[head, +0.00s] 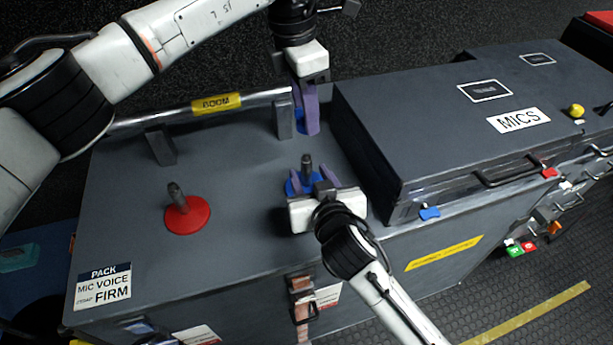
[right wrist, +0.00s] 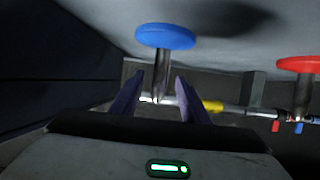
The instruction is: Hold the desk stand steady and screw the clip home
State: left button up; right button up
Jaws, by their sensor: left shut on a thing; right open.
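The blue desk stand (head: 306,162) has a round base and an upright dark post, and stands on the grey case top. In the right wrist view its blue disc (right wrist: 165,37) appears at the top, with the post pointing down. My right gripper (head: 312,178) is open, its purple fingers on either side of the post with gaps showing. My left gripper (head: 305,108) is behind and above the stand, shut on a small blue clip (head: 300,124) that the fingers mostly hide. The clip is apart from the post.
A red stand (head: 187,217) with a dark post is to the left; it also shows in the right wrist view (right wrist: 299,64). The boom pole (head: 180,110) lies along the back in brackets. The MICS case (head: 440,115) rises close on the right. The case top's left front is clear.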

jog(key=x, duration=0.7)
jog(key=shift+w+a, duration=0.1)
jog(key=shift+w, duration=0.2)
jog(key=shift+c, duration=0.3)
grip_shut()
